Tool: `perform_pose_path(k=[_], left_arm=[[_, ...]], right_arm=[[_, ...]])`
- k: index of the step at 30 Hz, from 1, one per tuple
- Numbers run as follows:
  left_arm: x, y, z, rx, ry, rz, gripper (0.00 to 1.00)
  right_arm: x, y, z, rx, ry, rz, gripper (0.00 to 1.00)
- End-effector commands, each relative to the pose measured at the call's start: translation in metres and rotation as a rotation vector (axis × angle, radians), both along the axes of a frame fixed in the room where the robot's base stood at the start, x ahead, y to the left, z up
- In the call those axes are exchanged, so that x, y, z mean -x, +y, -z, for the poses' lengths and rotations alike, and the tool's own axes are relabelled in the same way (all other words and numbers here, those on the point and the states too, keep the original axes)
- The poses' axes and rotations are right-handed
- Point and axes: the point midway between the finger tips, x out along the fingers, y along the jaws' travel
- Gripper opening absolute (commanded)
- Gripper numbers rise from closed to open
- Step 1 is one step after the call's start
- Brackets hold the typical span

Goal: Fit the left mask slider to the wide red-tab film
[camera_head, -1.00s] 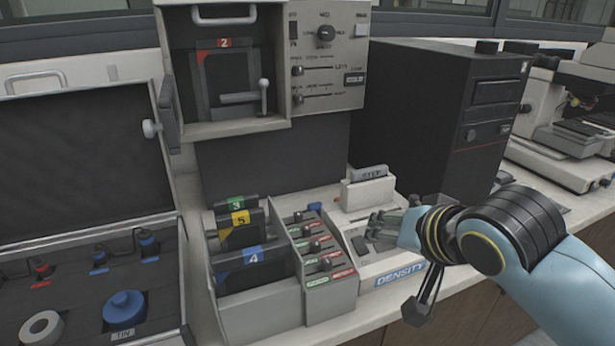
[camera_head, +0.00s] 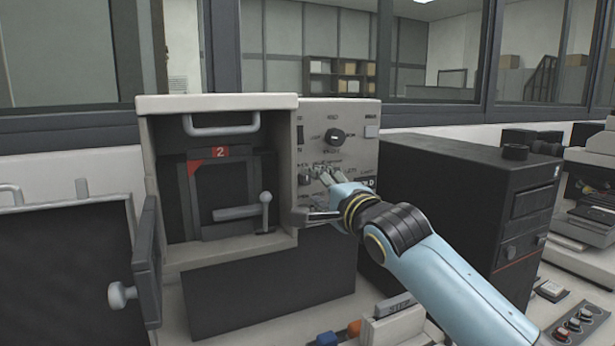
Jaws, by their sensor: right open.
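The red-tab film (camera_head: 222,210), marked 2, sits upright in the open chamber of the press (camera_head: 218,103), with its red corner tab at upper left. A grey lever handle crosses its front. The control panel (camera_head: 357,113) is right of the chamber. A slider knob (camera_head: 305,180) shows at the panel's left side; the panel's lower part is largely hidden by my right gripper. My right gripper (camera_head: 322,174) is open in front of these controls, just right of that knob; I cannot tell whether it touches them. My left gripper is not in view.
The chamber door (camera_head: 147,262) stands open at left, beside an open case lid (camera_head: 62,270). A black computer tower (camera_head: 460,190) stands right of the press, behind my right arm. A grey STEP block (camera_head: 393,306) is low in front.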

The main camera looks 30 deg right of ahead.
Motion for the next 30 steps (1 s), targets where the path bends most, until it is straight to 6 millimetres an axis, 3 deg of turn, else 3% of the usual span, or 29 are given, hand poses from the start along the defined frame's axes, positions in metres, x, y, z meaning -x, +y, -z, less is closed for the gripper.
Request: perform_pose_path(k=[4,10,19,27,30], left_arm=[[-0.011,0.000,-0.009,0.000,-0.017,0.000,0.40],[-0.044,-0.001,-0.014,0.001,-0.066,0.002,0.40],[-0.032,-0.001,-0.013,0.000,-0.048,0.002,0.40],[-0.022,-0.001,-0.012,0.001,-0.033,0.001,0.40],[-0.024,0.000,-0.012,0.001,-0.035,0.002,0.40]], right_arm=[[-0.028,-0.002,-0.002,-0.001,0.001,0.001,0.44],[-0.046,-0.003,0.000,0.000,0.002,0.000,0.44],[-0.049,-0.003,0.001,0.001,0.002,0.000,0.44],[-0.049,-0.003,0.001,0.001,0.002,0.000,0.09],[-0.049,-0.003,0.001,0.002,0.002,0.000,0.00]])
